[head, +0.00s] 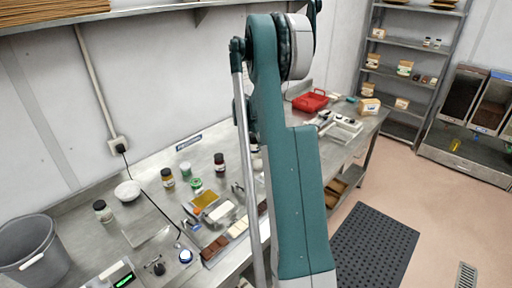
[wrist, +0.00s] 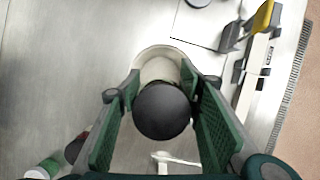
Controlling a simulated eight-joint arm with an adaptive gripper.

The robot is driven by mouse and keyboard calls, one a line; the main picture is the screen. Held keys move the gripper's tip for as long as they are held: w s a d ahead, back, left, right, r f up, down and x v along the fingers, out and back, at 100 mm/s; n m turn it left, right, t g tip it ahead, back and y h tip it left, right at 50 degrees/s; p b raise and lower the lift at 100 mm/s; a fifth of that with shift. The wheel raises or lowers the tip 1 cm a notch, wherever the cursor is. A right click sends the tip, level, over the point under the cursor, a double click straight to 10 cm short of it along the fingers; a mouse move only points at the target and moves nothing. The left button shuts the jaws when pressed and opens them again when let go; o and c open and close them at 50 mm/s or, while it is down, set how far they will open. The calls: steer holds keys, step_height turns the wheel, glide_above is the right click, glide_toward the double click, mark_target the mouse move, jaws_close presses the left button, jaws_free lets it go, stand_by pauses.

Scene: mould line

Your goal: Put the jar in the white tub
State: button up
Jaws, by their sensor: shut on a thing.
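In the wrist view the jar shows mainly as a round black lid (wrist: 162,111), seen from above. My gripper (wrist: 162,108) is shut on it, with a green pad on each side. A pale, round-rimmed container (wrist: 148,53), which looks like the white tub, shows just beyond the lid and partly behind it. I cannot tell how far the jar is above it or whether they touch. In the head view my own arm hides the gripper and most of the area around it.
Several other jars, including a dark one (head: 219,163) and a black-lidded one (head: 103,210), stand on the steel bench left of my arm. A white bowl (head: 128,190) and chocolate moulds (head: 215,247) are there too. A red crate (head: 310,101) stands farther back.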

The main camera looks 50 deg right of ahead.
mark_target(252, 136)
steer(key=shift+f, duration=1.2)
steer(key=shift+f, duration=0.1)
steer(key=o, duration=1)
steer(key=shift+r, duration=0.2)
steer(key=shift+v, duration=5.9)
